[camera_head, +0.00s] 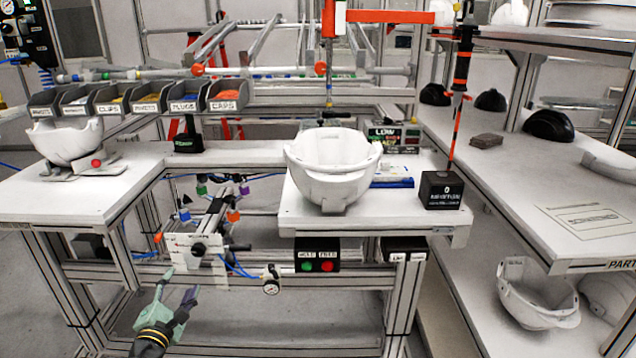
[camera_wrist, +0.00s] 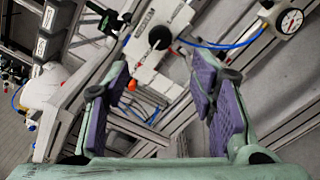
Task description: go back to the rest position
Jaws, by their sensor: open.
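My gripper (camera_head: 178,305) is at the lower left in the head view, in front of the workbench frame and below the level of the tabletops. It has green fingers with purple pads. In the wrist view my gripper (camera_wrist: 160,105) shows its two pads wide apart with nothing between them. Beyond the fingers is a white fixture block with a black knob (camera_wrist: 160,38); it also shows in the head view, where the block (camera_head: 190,249) is just above and behind the gripper. I cannot tell the exact gap between them.
A white helmet shell (camera_head: 330,165) sits on the middle table (camera_head: 290,215). Another shell (camera_head: 65,143) stands on the left table. A pressure gauge (camera_head: 271,280) and blue hoses hang near the fixture. Shelving (camera_head: 590,210) with more helmets stands at the right.

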